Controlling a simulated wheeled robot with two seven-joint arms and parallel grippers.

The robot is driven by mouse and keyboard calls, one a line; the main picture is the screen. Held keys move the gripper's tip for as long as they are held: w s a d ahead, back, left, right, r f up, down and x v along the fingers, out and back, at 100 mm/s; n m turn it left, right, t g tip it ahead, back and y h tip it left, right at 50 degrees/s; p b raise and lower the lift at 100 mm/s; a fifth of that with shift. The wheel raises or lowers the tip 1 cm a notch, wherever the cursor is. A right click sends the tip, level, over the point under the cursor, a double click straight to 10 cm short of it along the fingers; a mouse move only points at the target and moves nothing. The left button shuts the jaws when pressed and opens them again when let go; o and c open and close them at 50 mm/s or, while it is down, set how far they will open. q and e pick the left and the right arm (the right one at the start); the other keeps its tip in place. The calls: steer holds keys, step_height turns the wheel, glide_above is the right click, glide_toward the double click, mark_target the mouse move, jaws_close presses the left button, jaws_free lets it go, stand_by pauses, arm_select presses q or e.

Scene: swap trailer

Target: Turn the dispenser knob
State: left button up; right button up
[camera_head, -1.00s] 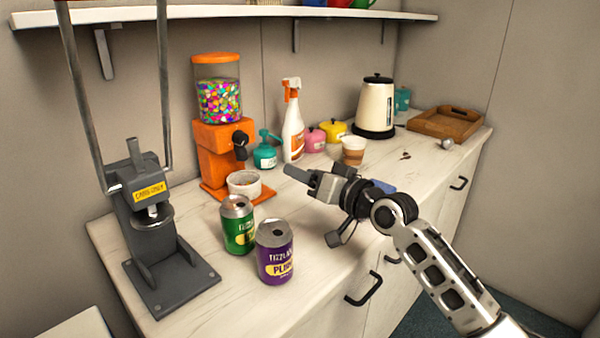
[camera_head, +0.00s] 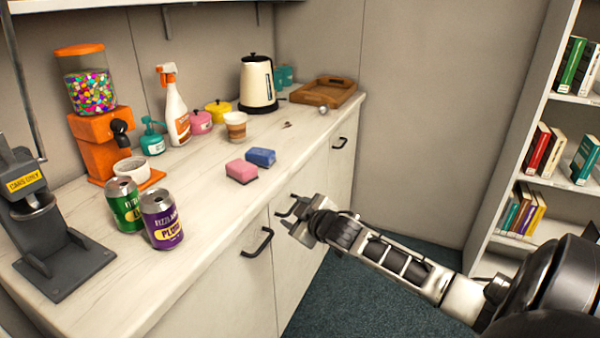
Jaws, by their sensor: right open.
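The orange candy dispenser (camera_head: 97,142) stands at the back left of the counter, its clear hopper full of coloured candies. Its black knob (camera_head: 120,131) faces the front right. A white bowl (camera_head: 131,170) sits on the dispenser's orange base under the knob. My right gripper (camera_head: 288,214) is open and empty, in front of the counter's front edge near the cabinet doors. It is well to the right of the dispenser and apart from it. My left gripper is not in view.
Green (camera_head: 123,205) and purple (camera_head: 161,219) cans stand in front of the bowl. A grey can crusher (camera_head: 45,230) is at left. Pink (camera_head: 242,171) and blue (camera_head: 261,157) sponges lie near the front edge. A spray bottle (camera_head: 174,108), cup (camera_head: 236,126) and kettle (camera_head: 257,85) stand behind. A bookshelf (camera_head: 525,190) is right.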

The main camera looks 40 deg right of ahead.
steer(key=s+a+f+y, duration=0.1)
steer(key=s+a+f, duration=0.2)
steer(key=a, duration=0.1)
steer(key=s+a+f+g+y, duration=0.1)
steer(key=s+a+f, duration=0.2)
steer(key=a, duration=0.2)
steer(key=s+a+f+y, duration=0.1)
steer(key=s+a+f, duration=0.2)
steer(key=a, duration=0.2)
steer(key=shift+s+f+g, duration=0.2)
steer(key=shift+f+g, duration=0.1)
steer(key=shift+f, duration=0.1)
steer(key=c, duration=0.4)
steer(key=shift+o, duration=0.2)
steer(key=s+a+f+m+g+y, duration=0.1)
steer(key=s+a+m+y, duration=0.1)
steer(key=s+a, duration=1.1)
steer(key=shift+s+a+f+m+g+y, duration=0.3)
steer(key=shift+a+y, duration=0.1)
steer(key=shift+a, duration=0.7)
